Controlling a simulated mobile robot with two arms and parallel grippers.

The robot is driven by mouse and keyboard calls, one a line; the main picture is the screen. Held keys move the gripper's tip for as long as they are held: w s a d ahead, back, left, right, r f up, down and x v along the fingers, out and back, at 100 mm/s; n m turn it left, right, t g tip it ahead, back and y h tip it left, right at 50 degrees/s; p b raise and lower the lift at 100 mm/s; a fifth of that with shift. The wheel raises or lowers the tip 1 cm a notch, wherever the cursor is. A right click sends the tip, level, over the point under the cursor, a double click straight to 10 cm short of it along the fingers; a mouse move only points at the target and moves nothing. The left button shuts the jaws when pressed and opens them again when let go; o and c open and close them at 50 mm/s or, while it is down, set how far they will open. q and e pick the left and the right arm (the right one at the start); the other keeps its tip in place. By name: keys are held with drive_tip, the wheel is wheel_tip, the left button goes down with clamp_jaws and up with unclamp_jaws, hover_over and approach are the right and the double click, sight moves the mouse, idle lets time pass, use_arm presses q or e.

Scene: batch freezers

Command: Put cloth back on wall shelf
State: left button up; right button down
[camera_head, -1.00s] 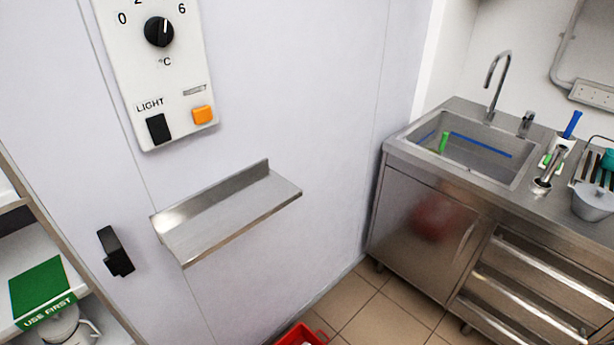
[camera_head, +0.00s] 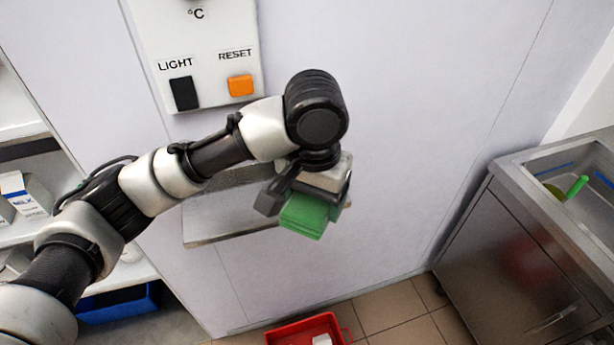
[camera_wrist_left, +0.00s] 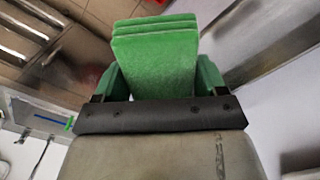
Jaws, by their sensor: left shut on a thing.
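A folded green cloth (camera_head: 306,215) is held in my left gripper (camera_head: 310,200), which is shut on it. In the left wrist view the cloth (camera_wrist_left: 155,60) shows as a stack of folded layers between the fingers. The steel wall shelf (camera_head: 215,220) is on the pale wall, partly hidden behind my left arm. The cloth is at the shelf's right end in the head view; I cannot tell whether it touches the shelf. My right gripper is not in view.
A control panel with an orange reset button (camera_head: 240,85) is on the wall above the shelf. A red crate (camera_head: 305,330) stands on the tiled floor below. The steel sink unit (camera_head: 520,250) is at the right, and white shelving (camera_head: 25,230) at the left.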

use_arm(q)
drive_tip(key=shift+w+d+r, duration=0.35)
drive_tip(key=shift+w+d, duration=0.1)
drive_tip(key=shift+w, duration=0.2)
drive_tip(key=w+f, duration=0.2)
drive_tip(key=w, duration=0.1)
drive_tip(key=w+a+p, duration=0.1)
drive_tip(key=w, duration=0.1)
drive_tip(key=shift+f, duration=0.4)
drive_tip(key=w+f, duration=0.2)
drive_tip(key=w, duration=0.1)
drive_tip(key=w+f+p, duration=0.1)
drive_tip(key=w, duration=0.1)
drive_tip(key=shift+w+a+f, duration=0.1)
drive_tip(key=shift+a+f, duration=0.1)
drive_tip(key=shift+a, duration=0.1)
drive_tip(key=shift+f, duration=0.25)
wheel_tip(320, 180, down, 3)
drive_tip(key=shift+a+f+p, duration=0.1)
drive_tip(key=shift+p, duration=0.6)
drive_tip(key=shift+f, duration=0.25)
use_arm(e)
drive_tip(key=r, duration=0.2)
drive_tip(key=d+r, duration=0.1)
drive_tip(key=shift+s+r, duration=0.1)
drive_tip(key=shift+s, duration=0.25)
